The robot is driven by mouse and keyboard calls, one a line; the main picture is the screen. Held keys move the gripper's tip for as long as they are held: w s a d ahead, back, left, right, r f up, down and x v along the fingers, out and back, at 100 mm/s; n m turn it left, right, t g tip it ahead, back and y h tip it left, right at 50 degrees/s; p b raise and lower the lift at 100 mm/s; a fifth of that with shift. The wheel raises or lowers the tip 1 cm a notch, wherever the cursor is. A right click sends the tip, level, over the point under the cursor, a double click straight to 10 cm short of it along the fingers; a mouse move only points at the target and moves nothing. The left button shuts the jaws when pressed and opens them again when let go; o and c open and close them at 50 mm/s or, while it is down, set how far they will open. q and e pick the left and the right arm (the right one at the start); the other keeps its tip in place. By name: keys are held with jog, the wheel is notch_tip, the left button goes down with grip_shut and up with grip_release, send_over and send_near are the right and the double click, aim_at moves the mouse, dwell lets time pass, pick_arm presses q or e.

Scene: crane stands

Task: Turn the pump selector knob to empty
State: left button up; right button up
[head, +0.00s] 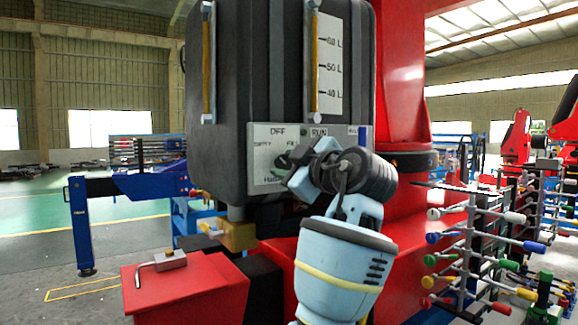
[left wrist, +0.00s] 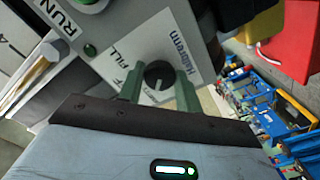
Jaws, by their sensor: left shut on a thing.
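The selector knob (left wrist: 158,75) is a round dark knob on the pale control panel (left wrist: 195,35), seen in the left wrist view. The two green fingers of my left gripper (left wrist: 159,86) stand on either side of it and are shut on it. The FILL label lies beside the knob. I cannot tell which label the knob's mark points at. In the head view my left gripper (head: 287,168) reaches the panel (head: 258,180) from the right and hides part of it and much of the knob. My right gripper is not in view.
The panel is on a dark grey tank (head: 250,65) with a litre scale (head: 330,75), against a red column (head: 402,70). A hex key in a small block (head: 170,258) lies on a red surface (head: 190,285). A rack of coloured-handled rods (head: 470,240) stands at right.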

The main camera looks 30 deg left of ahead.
pick_arm(q)
jog(key=o, duration=1)
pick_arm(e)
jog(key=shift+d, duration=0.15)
pick_arm(q)
jog(key=shift+d, duration=0.15)
jog(key=shift+s+d+f, duration=0.1)
jog(key=shift+s+d, duration=0.05)
jog(key=shift+d, duration=0.2)
jog(key=b+v, duration=0.1)
jog(key=v, duration=0.6)
jog(key=shift+a, duration=0.1)
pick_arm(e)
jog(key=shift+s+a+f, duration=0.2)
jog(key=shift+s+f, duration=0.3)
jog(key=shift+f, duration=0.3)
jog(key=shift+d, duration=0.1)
